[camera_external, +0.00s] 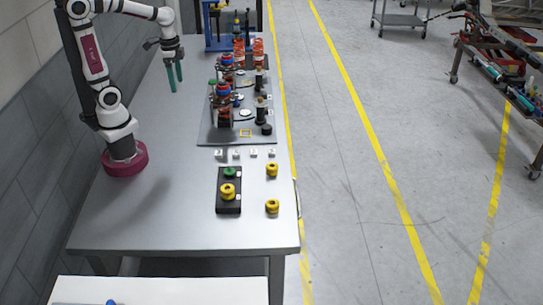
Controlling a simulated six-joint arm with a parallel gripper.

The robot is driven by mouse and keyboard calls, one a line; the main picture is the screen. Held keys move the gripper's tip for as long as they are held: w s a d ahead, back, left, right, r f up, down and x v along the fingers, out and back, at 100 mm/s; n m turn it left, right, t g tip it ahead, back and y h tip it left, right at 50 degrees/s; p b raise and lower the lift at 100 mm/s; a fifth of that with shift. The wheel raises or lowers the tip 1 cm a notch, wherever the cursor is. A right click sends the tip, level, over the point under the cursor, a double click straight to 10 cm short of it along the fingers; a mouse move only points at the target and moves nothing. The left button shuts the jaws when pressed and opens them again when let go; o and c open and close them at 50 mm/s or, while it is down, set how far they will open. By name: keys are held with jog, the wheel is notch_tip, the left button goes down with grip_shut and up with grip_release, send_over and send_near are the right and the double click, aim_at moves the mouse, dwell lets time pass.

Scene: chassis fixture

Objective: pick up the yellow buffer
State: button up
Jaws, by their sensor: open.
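Three yellow buffers show in the external view. One yellow buffer (228,191) sits on a black block near the front of the table. A second yellow buffer (272,170) stands on the bare table near the right edge. A third yellow buffer (272,206) stands in front of it, also near that edge. My gripper (175,78) is open and empty, with its teal fingers pointing down above the left back part of the table. It is well apart from all the buffers.
The black block (229,207) also carries a green part (229,173). Small white blocks (237,155) stand in a row behind it. A grey fixture plate (212,137) holds several upright parts. A blue frame (212,42) stands at the back. The table's left front is clear.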

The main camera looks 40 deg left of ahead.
jog(key=w+d+f+m+h, duration=0.1)
jog(key=w+d+m, duration=0.4)
jog(key=d, duration=0.5)
jog(key=m+g+h, duration=0.1)
jog(key=m+h, duration=0.2)
jog(key=m, duration=0.2)
send_over(271, 163)
jog(key=a, duration=0.4)
notch_tip(271, 163, down, 9)
jog(key=x, duration=1.3)
jog(key=shift+a+f, duration=0.15)
jog(key=shift+f, duration=0.15)
jog(key=shift+w, duration=0.1)
grip_shut()
